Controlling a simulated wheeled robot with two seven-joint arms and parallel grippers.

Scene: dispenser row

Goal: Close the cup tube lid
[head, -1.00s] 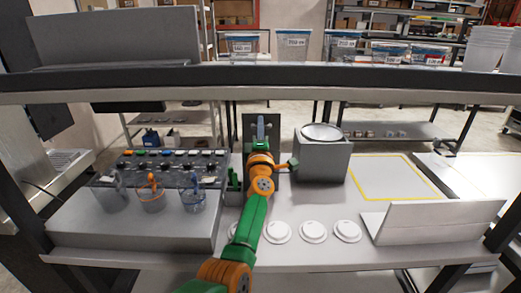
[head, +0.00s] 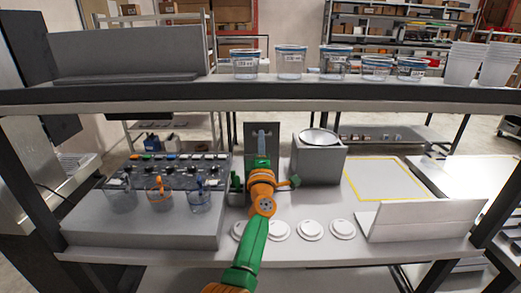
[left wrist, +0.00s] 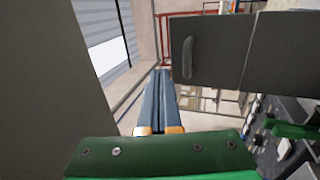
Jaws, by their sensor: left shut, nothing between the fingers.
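My left gripper (head: 262,133) is shut and empty. It reaches over the counter in front of an upright dark grey panel (head: 249,134). In the left wrist view its blue-grey fingers (left wrist: 160,74) lie together and point forward. To their right is a dark grey flat panel with a handle (left wrist: 187,58); a larger dark panel (left wrist: 55,75) fills the left side. I cannot tell for certain which panel is the cup tube lid. A grey box with a round top (head: 319,163) stands right of the gripper. My right gripper is not in view.
Several white round lids (head: 311,230) lie along the front of the counter. Clear jugs (head: 160,199) stand on the raised left block. A tilted white board (head: 420,221) lies at right. A shelf (head: 300,97) with labelled tubs crosses above. The yellow-outlined area (head: 385,180) is clear.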

